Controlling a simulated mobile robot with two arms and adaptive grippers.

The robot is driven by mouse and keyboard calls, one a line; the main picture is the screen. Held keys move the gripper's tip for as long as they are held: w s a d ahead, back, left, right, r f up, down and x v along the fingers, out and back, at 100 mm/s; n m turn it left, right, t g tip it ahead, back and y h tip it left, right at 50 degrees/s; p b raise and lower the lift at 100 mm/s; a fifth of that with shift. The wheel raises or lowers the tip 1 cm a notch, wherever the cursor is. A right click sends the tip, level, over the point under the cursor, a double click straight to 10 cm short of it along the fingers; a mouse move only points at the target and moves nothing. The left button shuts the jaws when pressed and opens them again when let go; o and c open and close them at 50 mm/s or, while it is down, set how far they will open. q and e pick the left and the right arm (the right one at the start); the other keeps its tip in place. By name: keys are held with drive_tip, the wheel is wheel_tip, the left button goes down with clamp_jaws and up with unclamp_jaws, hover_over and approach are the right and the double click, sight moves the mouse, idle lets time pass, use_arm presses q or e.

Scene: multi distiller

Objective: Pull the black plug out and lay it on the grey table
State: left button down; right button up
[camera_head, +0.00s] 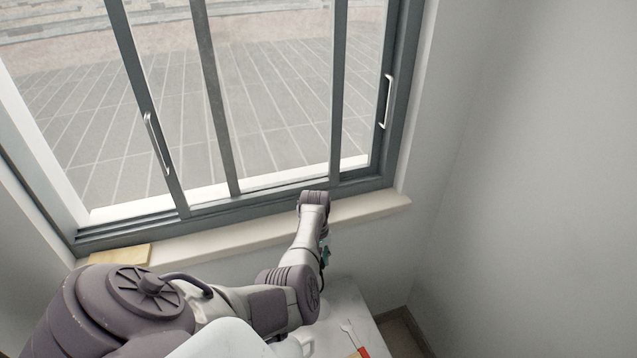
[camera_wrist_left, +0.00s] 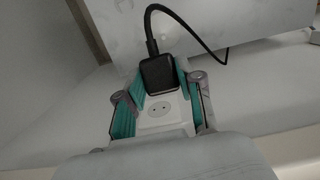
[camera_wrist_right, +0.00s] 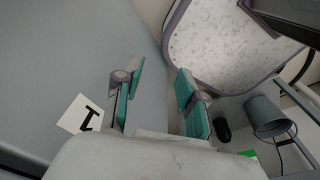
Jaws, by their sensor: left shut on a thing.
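The black plug (camera_wrist_left: 158,75) is between the teal fingertips of my left gripper (camera_wrist_left: 160,84) in the left wrist view. The gripper is shut on it. Its black cable (camera_wrist_left: 190,30) arcs up and to the right. In the head view my left arm reaches below the window sill, with only a bit of teal (camera_head: 324,256) showing. My right gripper (camera_wrist_right: 160,75) is open and empty. A flat grey surface (camera_wrist_right: 70,35), perhaps the grey table, lies beyond it.
A white card with a black mark (camera_wrist_right: 80,114) lies on the grey surface. A grey bucket (camera_wrist_right: 264,115) and a small black object (camera_wrist_right: 222,130) are at right. In the head view a pale top (camera_head: 345,308) holds a small red item (camera_head: 362,352) below the window sill (camera_head: 240,238).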

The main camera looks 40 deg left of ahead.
use_arm(q)
drive_tip(key=s+a+p, duration=0.4)
drive_tip(key=s+p, duration=0.1)
drive_tip(key=s, duration=0.4)
drive_tip(key=shift+s, duration=0.3)
idle(0.3)
drive_tip(key=shift+f+b, duration=8.65)
drive_tip(key=shift+f, duration=1.7)
drive_tip(key=c, duration=0.7)
unclamp_jaws()
drive_tip(key=shift+o, duration=0.2)
